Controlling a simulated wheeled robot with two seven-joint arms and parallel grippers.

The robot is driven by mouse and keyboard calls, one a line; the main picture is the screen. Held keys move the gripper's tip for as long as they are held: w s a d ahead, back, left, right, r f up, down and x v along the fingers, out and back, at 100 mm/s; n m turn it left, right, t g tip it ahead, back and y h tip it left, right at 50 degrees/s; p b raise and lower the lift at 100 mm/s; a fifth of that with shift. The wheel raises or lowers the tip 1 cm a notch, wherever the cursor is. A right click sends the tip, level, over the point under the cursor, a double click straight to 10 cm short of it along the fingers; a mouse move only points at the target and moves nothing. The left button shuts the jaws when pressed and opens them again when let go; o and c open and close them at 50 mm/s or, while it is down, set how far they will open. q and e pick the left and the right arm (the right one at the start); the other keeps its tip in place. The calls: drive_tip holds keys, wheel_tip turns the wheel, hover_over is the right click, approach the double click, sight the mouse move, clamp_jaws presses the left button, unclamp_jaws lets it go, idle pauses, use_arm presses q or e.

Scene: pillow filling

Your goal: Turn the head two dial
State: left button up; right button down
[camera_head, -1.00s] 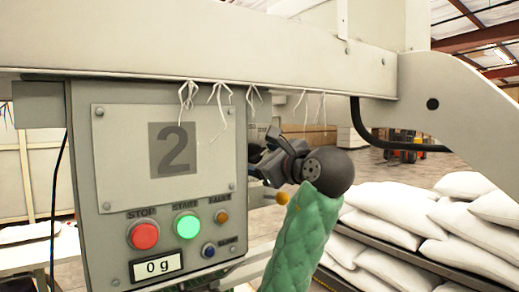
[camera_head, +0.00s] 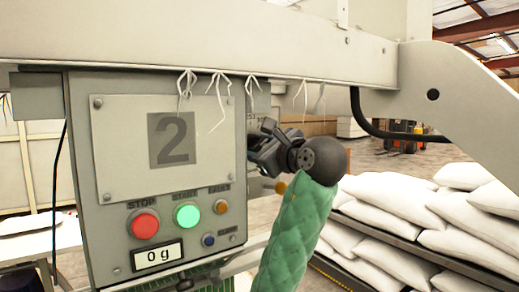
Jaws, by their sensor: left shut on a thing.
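The head two control box (camera_head: 160,190) carries a plate with a large "2" on its front. My left gripper (camera_head: 263,148), dark grey on a green quilted sleeve (camera_head: 295,235), is against the box's right side face. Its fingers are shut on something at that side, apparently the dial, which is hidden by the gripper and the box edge. A small orange knob (camera_head: 281,187) shows just below the gripper. The display (camera_head: 157,256) reads 0 g. My right gripper is not in view.
The front has a red stop button (camera_head: 143,225), a lit green start button (camera_head: 188,215) and smaller lamps. A beam (camera_head: 230,45) with hanging white strings crosses above. White sacks (camera_head: 400,215) are stacked on the right.

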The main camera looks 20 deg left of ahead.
use_arm(q)
drive_tip(key=shift+o, duration=0.2)
drive_tip(key=shift+f+n+b, duration=0.15)
drive_tip(key=shift+n+b, duration=0.85)
drive_tip(key=shift+n, duration=0.2)
drive_tip(key=shift+w+n+b, duration=0.1)
drive_tip(key=shift+n+b, duration=0.8)
drive_tip(key=shift+n, duration=0.2)
drive_tip(key=n+b, duration=0.6)
drive_tip(key=n, duration=0.1)
drive_tip(key=shift+d+n, duration=0.1)
drive_tip(key=shift+n, duration=0.3)
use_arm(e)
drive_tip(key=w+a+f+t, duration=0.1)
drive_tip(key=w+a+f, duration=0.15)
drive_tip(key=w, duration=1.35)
use_arm(q)
drive_tip(key=n+b, duration=0.3)
drive_tip(key=shift+r+n, duration=0.25)
drive_tip(key=shift+n, duration=0.05)
drive_tip(key=shift+r+n+b, duration=0.1)
drive_tip(key=shift+n+b, duration=0.25)
drive_tip(key=shift+n, duration=0.45)
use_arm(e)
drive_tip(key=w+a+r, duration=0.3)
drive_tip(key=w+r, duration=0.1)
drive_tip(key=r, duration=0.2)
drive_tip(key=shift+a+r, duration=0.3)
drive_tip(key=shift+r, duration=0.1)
